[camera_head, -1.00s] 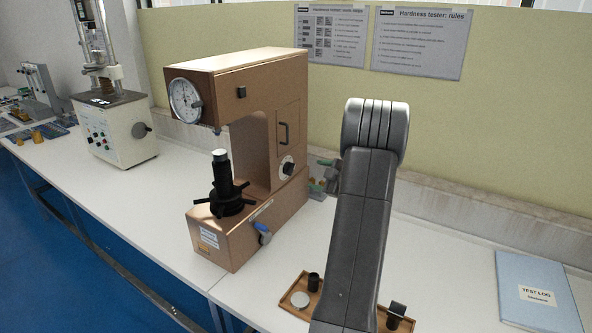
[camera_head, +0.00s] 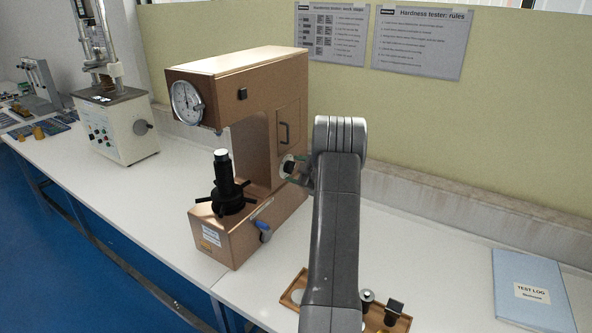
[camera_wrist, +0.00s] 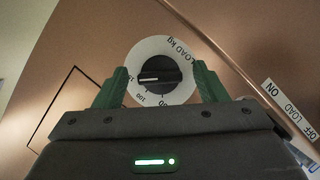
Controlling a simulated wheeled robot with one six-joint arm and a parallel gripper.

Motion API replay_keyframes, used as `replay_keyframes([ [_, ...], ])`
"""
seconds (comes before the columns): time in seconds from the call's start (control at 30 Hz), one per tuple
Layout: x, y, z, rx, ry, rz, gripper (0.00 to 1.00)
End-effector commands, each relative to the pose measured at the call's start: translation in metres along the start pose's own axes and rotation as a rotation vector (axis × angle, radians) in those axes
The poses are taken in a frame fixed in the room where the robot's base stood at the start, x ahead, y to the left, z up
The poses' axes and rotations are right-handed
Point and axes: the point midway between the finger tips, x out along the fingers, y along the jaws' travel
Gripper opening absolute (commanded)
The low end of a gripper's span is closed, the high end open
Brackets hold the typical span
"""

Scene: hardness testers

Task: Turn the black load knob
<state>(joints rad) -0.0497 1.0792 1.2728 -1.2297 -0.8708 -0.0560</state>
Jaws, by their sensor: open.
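The black load knob (camera_wrist: 158,73) shows in the wrist view, on a white dial marked "LOAD kg" (camera_wrist: 142,50) on the tester's copper-brown side. A light pointer line runs across the knob. My gripper (camera_wrist: 158,82) is open, with one green finger to the left and one to the right of the knob, apart from it. In the head view the knob (camera_head: 287,167) is on the side of the hardness tester (camera_head: 238,115), low near its rear, and my gripper (camera_head: 300,172) is right by it, partly hidden by my arm.
A blue-handled lever (camera_head: 264,228) is on the tester's base. An "ON LOAD OFF" label (camera_wrist: 287,112) is at the right of the wrist view. A wooden tray (camera_head: 292,288) with small parts and a blue test log (camera_head: 533,290) lie on the white bench.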

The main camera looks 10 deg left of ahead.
Motion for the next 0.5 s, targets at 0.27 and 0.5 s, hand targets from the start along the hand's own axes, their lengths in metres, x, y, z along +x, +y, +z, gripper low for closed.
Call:
replay_keyframes([
  [0.27, -0.0003, -0.0001, 0.0000, 0.000, 0.000, 0.000, 0.21],
  [0.5, 0.0002, -0.0018, 0.0012, -0.010, 0.000, 0.003, 0.21],
])
